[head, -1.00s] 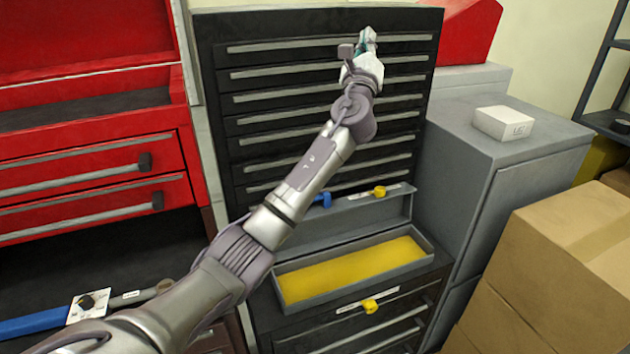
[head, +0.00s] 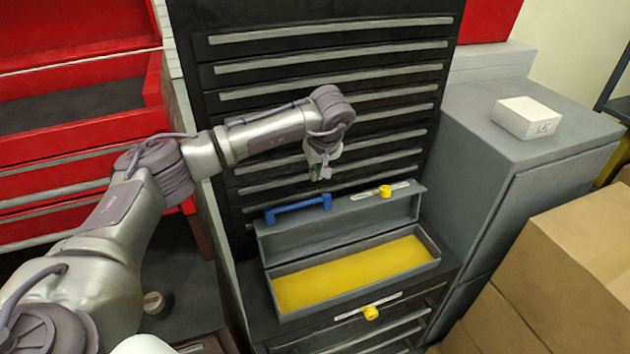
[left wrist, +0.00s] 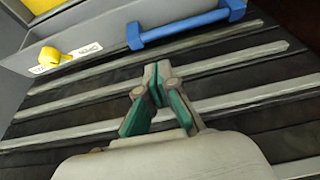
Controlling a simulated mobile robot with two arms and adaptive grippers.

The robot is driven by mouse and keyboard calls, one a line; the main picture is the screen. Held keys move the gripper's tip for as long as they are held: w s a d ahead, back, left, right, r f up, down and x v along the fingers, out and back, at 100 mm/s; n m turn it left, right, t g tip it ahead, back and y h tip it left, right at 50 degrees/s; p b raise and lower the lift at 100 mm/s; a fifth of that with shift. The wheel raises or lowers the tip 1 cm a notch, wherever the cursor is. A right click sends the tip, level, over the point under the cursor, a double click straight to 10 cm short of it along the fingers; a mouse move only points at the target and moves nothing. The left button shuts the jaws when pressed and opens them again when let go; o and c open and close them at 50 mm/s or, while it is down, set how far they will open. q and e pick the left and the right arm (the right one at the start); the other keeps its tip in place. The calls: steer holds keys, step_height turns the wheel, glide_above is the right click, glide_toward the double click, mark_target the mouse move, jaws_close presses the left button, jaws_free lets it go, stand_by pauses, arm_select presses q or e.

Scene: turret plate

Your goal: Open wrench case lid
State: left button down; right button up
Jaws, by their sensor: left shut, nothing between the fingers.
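The grey wrench case (head: 437,262) sits on the black cabinet's top surface with its lid (head: 345,215) raised and leaning back toward the drawer fronts. Its yellow interior (head: 350,275) is exposed and looks empty. The lid carries a blue handle (head: 298,204) and a yellow latch (head: 385,191); the handle (left wrist: 190,27) and latch (left wrist: 55,56) also show in the left wrist view. My left gripper (head: 321,175) is shut and empty, just above and behind the lid's upper edge, apart from it. The left wrist view shows its closed fingertips (left wrist: 157,75). My right gripper is not visible.
Black drawer fronts (head: 335,60) rise right behind the lid. A grey cabinet (head: 500,130) with a white box (head: 527,117) and cardboard boxes (head: 560,270) stand right. A red tool cabinet (head: 80,150) is left.

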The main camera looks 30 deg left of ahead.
arm_select(q)
steer(key=p, duration=0.4)
glide_above(312, 207)
step_height(312, 207, down, 8)
steer(key=shift+s+d+f, duration=0.1)
steer(key=shift+s+d, duration=0.05)
steer(key=shift+f, duration=0.45)
